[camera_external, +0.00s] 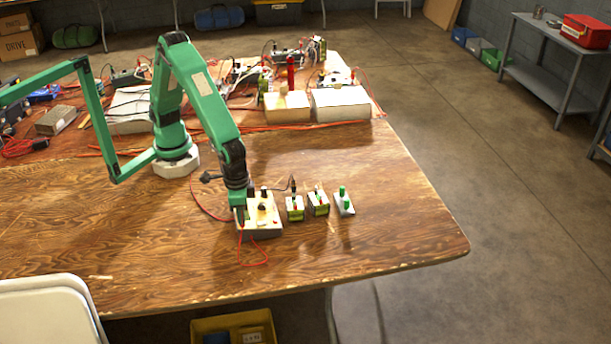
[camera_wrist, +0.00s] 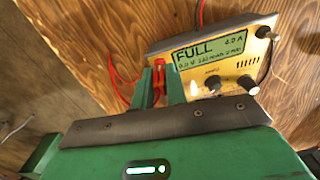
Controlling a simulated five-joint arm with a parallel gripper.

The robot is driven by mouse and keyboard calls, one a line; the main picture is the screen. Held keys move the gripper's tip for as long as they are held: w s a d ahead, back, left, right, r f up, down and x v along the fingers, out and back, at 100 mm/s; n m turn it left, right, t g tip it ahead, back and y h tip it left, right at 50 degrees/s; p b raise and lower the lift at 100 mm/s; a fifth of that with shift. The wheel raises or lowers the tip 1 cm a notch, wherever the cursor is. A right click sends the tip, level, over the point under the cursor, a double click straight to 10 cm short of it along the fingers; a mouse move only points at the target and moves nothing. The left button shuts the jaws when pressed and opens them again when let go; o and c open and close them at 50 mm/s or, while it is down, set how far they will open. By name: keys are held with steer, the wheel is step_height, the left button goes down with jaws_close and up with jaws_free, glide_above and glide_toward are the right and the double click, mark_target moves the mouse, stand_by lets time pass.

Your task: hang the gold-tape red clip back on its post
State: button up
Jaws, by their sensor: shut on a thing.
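My gripper (camera_external: 240,212) is low at the left side of the pale charger box (camera_external: 267,229) on the wooden table. In the wrist view my gripper (camera_wrist: 158,72) is shut on a red clip (camera_wrist: 159,84), held between the two green fingers. The gold tape cannot be made out. The charger (camera_wrist: 225,62) lies just beyond the fingertips, and its display (camera_wrist: 209,49) reads FULL and 4.0 A. I cannot tell which part is the clip's post, or whether the clip touches the charger.
A red cable (camera_wrist: 118,76) runs beside the charger. Small battery blocks (camera_external: 295,208), (camera_external: 318,204) and a grey block with green tops (camera_external: 343,201) stand to its right. White boxes (camera_external: 341,105) are farther back. The table's front right is clear.

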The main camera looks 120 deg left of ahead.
stand_by(0.3)
steer(key=o, duration=0.8)
steer(key=shift+o, duration=0.2)
steer(key=shift+o, duration=1.1)
steer(key=shift+r, duration=0.15)
steer(key=shift+r, duration=3.6)
